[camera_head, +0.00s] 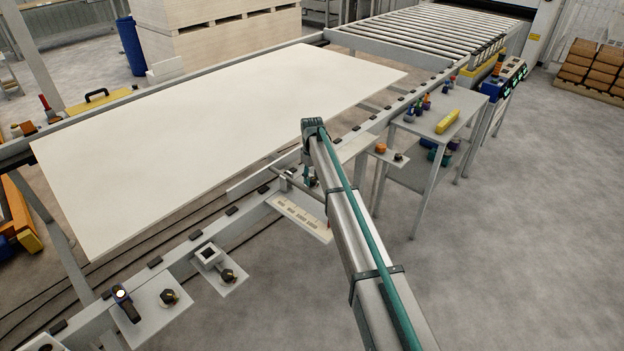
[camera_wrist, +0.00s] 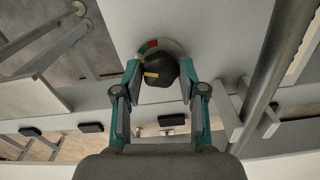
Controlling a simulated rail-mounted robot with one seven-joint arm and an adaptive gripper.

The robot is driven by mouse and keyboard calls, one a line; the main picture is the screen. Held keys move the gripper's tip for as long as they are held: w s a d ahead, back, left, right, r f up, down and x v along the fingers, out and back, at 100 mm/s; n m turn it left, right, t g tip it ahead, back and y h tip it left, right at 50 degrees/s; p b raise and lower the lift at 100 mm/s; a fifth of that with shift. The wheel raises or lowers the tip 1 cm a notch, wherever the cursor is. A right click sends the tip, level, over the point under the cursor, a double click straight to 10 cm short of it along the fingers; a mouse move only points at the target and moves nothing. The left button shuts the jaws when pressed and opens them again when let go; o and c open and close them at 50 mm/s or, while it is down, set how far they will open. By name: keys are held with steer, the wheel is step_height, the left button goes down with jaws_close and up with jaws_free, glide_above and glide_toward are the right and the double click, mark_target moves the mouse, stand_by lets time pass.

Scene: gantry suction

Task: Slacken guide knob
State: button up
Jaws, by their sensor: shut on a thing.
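In the wrist view, a dark knob (camera_wrist: 160,70) with a yellow pointer mark sits on a light grey plate (camera_wrist: 205,30). The pointer mark faces the left finger. Part of a round dial (camera_wrist: 151,45) with red and green sectors shows behind the knob. My gripper (camera_wrist: 160,80) has its two teal fingers on opposite sides of the knob and is shut on it. In the head view my gripper (camera_head: 308,180) is small beside the table's front rail, and the knob it holds cannot be made out there.
A large white panel (camera_head: 200,140) lies on the table frame. Other knobs (camera_head: 168,297) stand on plates along the front rail. A side table (camera_head: 440,112) with bottles and a yellow block stands to the right. A metal bar (camera_wrist: 268,70) runs close on the right in the wrist view.

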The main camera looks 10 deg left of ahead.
mark_target(312, 179)
stand_by(0.4)
steer(key=o, duration=1.1)
steer(key=shift+o, duration=0.2)
step_height(312, 179, up, 12)
